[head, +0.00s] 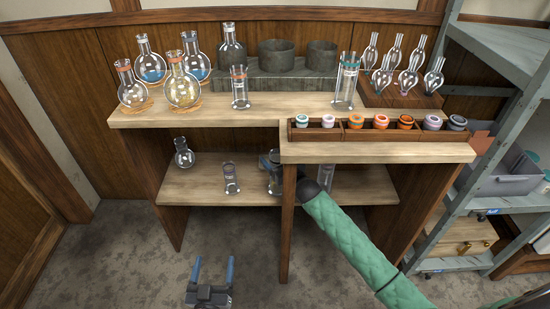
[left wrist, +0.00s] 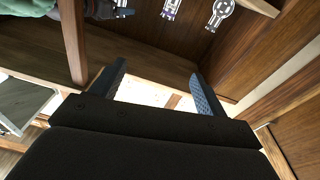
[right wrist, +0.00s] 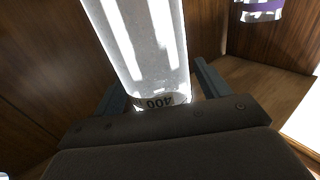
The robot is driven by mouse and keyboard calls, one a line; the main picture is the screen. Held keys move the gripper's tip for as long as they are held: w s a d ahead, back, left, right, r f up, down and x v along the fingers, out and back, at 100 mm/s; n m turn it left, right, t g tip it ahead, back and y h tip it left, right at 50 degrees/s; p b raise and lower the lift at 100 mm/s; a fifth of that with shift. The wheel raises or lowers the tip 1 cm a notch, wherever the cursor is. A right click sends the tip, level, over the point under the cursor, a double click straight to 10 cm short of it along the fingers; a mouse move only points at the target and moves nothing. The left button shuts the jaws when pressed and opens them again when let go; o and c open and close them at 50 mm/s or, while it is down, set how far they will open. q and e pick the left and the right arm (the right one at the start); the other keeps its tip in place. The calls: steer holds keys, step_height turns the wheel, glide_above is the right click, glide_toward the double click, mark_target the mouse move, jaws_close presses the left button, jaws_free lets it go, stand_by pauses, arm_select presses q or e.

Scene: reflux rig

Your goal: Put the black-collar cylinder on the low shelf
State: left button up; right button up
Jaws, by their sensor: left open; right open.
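A clear glass cylinder (right wrist: 140,45) with a dark band marked 400 near my palm stands between the fingers of my right gripper (right wrist: 158,78) in the right wrist view. Those jaws are open around it. In the head view this cylinder (head: 275,184) is at the low shelf (head: 205,188), partly hidden by my right gripper (head: 270,164). I cannot clearly make out its collar colour or whether its base touches the shelf. My left gripper (head: 212,272) is open and empty, low in front of the unit; its fingers also show in the left wrist view (left wrist: 158,78).
A purple-collar cylinder (right wrist: 260,10) and a small flask (head: 184,153) stand left on the low shelf; another cylinder (head: 325,176) stands behind my right arm. The upper counter (head: 200,112) holds flasks and cylinders. A front post (head: 287,230) stands beside my right forearm.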

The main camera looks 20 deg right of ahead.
arm_select(q)
step_height(320, 180, down, 11)
steer(key=s+g, duration=0.2)
steer(key=g, duration=0.1)
steer(key=shift+s+g+y+p, duration=0.4)
steer(key=shift+p, duration=0.05)
arm_select(e)
steer(key=v, duration=1.1)
steer(key=shift+r, duration=0.1)
